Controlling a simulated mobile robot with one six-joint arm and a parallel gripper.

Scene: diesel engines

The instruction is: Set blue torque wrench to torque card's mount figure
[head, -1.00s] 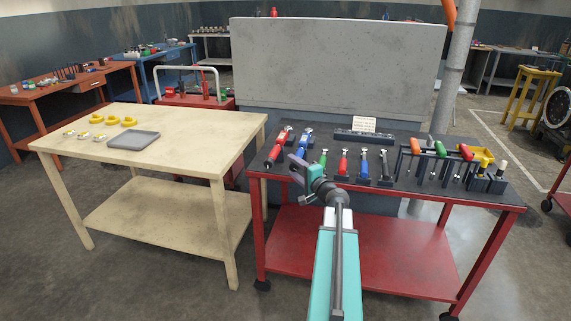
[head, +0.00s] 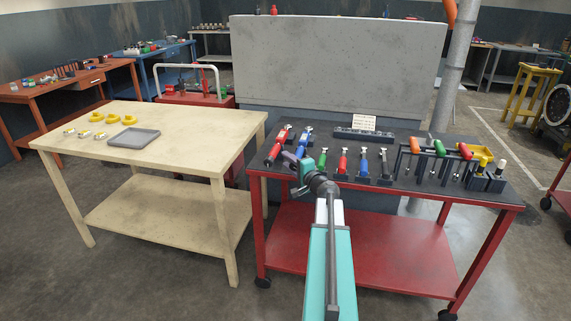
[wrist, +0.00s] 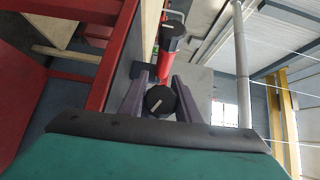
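The blue torque wrench (head: 302,142) lies near the left end of the black-topped tool bench, just right of a red wrench (head: 278,146). My gripper (head: 289,157) is at the near ends of these two wrenches and hides part of them. In the wrist view, its two purple fingers (wrist: 161,90) stand apart on either side of a black round knob (wrist: 160,101) with a white mark.
Several screwdriver-like tools stand right of my gripper, and a rack with orange, green and red handles (head: 438,148) stands further right. A dark socket rail (head: 363,135) lies at the back. A pale wooden table (head: 190,135) with a grey tray (head: 134,138) stands left.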

